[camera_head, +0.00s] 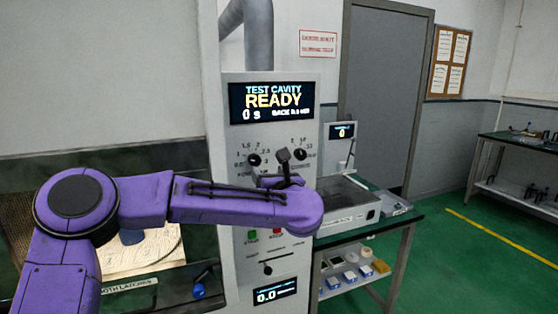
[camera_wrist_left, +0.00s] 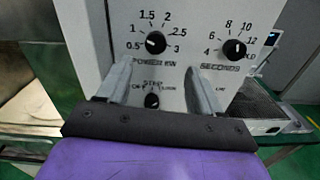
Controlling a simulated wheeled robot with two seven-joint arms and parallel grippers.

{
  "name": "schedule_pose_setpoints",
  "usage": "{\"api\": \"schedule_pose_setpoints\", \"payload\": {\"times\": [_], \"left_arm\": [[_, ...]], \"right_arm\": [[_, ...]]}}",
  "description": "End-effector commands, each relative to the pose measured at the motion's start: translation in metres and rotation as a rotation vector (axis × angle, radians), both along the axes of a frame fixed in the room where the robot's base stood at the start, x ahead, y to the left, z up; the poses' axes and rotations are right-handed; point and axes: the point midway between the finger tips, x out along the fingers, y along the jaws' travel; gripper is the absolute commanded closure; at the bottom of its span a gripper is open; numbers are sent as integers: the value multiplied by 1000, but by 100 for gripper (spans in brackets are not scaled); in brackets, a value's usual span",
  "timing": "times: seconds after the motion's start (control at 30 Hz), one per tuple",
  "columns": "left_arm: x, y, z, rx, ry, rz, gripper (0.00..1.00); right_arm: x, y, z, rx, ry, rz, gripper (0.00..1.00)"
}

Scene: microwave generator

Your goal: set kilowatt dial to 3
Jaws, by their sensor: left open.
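The kilowatt dial (camera_wrist_left: 155,42) is a round black knob on the light panel, marked 0.5 to 3 and labelled POWER KW. A small white mark shows on its left side, apparently toward the low numbers; the exact setting is hard to read. It also shows in the head view (camera_head: 254,160), just left of my gripper. My left gripper (camera_wrist_left: 158,70) is open and empty, its two grey fingers spread below the dial and apart from it. In the head view my left gripper (camera_head: 283,168) is in front of the panel, partly hidden by my purple arm. My right gripper is not in view.
The seconds dial (camera_wrist_left: 236,48) sits to the right, near the right finger. The display (camera_head: 271,102) above reads TEST CAVITY READY. A bench (camera_head: 400,222) with equipment stands right of the panel.

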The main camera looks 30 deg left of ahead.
Motion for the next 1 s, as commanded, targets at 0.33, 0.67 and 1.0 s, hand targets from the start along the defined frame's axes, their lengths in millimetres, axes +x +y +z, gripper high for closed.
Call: {"api": "schedule_pose_setpoints", "payload": {"times": [0.33, 0.67, 1.0], "left_arm": [[23, 31, 3, -76, -72, 20, 34], [63, 75, -1, -71, -70, 15, 34], [67, 79, -4, -70, -69, 12, 38]], "right_arm": [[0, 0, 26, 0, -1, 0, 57], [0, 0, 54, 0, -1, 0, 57], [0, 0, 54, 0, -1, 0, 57]]}}
